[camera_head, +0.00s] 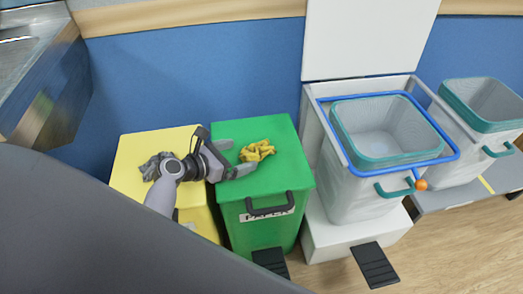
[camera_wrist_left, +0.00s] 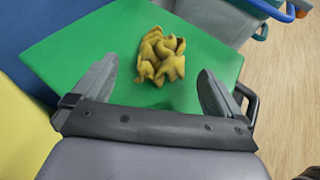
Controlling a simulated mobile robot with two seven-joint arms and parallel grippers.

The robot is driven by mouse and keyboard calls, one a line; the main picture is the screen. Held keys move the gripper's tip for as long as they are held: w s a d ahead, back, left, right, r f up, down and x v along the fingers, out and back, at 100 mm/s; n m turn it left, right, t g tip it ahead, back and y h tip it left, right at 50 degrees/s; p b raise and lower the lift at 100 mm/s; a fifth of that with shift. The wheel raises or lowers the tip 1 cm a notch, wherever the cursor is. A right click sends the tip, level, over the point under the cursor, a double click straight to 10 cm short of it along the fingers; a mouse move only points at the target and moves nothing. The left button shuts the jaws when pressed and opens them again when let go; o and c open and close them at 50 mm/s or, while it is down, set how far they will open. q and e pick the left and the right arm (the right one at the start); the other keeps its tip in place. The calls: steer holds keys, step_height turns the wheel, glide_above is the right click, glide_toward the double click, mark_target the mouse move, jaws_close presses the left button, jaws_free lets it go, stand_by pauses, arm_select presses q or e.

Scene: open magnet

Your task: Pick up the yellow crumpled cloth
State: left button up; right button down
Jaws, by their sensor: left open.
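The yellow crumpled cloth (camera_head: 257,151) lies on the lid of the green bin (camera_head: 285,175) in the head view. In the left wrist view the cloth (camera_wrist_left: 160,57) lies ahead of my left gripper, roughly in line with the gap between its fingers. My left gripper (camera_head: 240,158) is open and empty over the left part of the green lid, with the cloth just to the right of its fingertips. In the left wrist view the two fingers (camera_wrist_left: 158,85) are spread wide. My right gripper is not in view.
A yellow bin (camera_head: 130,165) with a grey crumpled cloth (camera_head: 150,167) stands left of the green bin. An open white bin (camera_head: 350,195) with a blue rim stands to the right, its lid raised. Another open bin (camera_head: 455,150) is farther right. A blue wall (camera_head: 200,75) is behind.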

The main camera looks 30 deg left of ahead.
mark_target(252, 152)
arm_select(q)
steer(key=b+x, duration=0.2)
steer(key=x, duration=0.2)
steer(key=shift+w+d+f, duration=0.2)
steer(key=shift+w+f, duration=0.05)
steer(key=shift+f, duration=0.1)
steer(key=shift+w+d+f, duration=0.1)
steer(key=shift+w+d, duration=0.05)
steer(key=shift+w, duration=0.2)
steer(key=shift+w+d, duration=0.1)
steer(key=shift+w, duration=0.1)
steer(key=c, duration=1.1)
